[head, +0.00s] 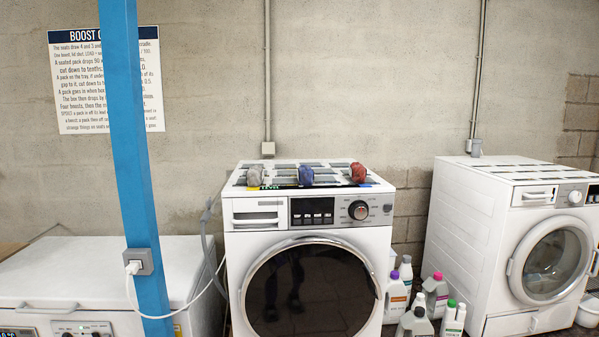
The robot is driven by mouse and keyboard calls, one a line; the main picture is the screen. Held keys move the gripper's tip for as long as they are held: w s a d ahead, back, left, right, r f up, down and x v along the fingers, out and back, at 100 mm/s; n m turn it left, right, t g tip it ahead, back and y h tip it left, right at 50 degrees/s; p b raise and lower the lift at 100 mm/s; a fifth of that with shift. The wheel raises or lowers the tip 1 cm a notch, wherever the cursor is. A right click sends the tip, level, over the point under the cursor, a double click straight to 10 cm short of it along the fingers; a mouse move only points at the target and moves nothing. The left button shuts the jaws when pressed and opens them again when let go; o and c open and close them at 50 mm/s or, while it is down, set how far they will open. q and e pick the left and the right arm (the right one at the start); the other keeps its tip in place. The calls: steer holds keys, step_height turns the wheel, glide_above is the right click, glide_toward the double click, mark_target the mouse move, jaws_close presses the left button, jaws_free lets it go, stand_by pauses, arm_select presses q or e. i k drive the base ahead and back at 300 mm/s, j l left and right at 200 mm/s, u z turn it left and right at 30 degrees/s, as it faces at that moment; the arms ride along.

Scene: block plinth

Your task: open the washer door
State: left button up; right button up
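A white washer (258,235) stands in the middle of the head view, facing me. Its round door (312,290) has a dark glass and a silver rim, and it looks shut. The bottom of the door is cut off by the picture's lower edge. A control panel with a dark display and a round knob (358,210) is above the door, with a drawer (257,214) to its left. Neither of my grippers shows in the head view.
A blue post (133,150) with an outlet and white cable stands left of the washer. Several bottles (436,290) stand to its right, before a second front-loader (470,220). A white machine (90,270) is at left. Grey, blue and red bundles (306,175) lie on the washer.

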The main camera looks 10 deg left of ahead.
mark_target(312, 285)
steer(key=i+j+z, duration=0.2)
steer(key=j, duration=0.4)
steer(key=i+j+z, duration=0.15)
steer(key=j, duration=0.45)
steer(key=i+j+z, duration=0.2)
steer(key=j, duration=0.45)
steer(key=i+j+z, duration=0.2)
steer(key=j, duration=0.45)
steer(key=j+z, duration=0.15)
steer(key=j, duration=0.5)
steer(key=k+j, duration=0.2)
steer(key=j, duration=0.2)
steer(key=k+j, duration=0.2)
steer(key=j, duration=0.2)
